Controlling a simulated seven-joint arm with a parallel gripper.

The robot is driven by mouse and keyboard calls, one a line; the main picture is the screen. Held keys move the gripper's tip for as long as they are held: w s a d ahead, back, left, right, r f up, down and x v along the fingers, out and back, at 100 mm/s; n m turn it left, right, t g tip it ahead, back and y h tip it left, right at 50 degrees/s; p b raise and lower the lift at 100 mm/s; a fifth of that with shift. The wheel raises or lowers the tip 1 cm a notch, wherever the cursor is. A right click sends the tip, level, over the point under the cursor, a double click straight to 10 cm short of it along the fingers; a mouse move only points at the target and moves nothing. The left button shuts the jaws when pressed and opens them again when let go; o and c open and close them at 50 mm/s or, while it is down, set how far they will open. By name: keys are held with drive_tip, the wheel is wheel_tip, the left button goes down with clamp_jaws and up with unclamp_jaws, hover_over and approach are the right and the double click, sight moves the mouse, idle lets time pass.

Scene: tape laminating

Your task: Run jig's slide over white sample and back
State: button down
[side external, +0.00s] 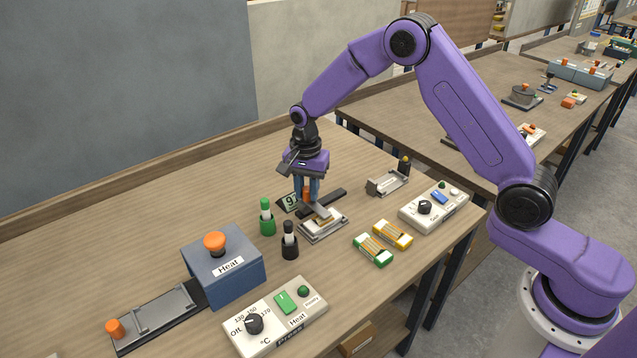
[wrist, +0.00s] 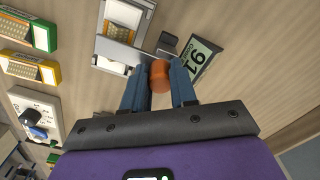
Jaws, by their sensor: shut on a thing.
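The small metal jig (side external: 323,232) lies on the bench below my gripper; it also shows at the top of the wrist view (wrist: 112,50). Its slide carries an upright orange knob (wrist: 160,76). My gripper (side external: 307,193) points down with its blue fingers shut on this knob, one finger on each side. A white sample (wrist: 128,13) with a tan patterned piece on it shows in the jig, beyond the slide in the wrist view. The fingers and the slide partly hide the jig in the side view.
A number tag (wrist: 201,60) stands close beside the fingers. Green (side external: 267,218) and black (side external: 289,243) bottles stand left of the jig. Green (side external: 373,250) and yellow (side external: 393,234) boxes lie to its right. A heat press (side external: 223,270) and control boxes (side external: 275,318) stand further off.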

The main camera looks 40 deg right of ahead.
drive_tip(key=c, duration=0.9)
unclamp_jaws()
drive_tip(key=shift+r, duration=0.15)
wheel_tip(320, 180, up, 17)
drive_tip(key=shift+r, duration=0.1)
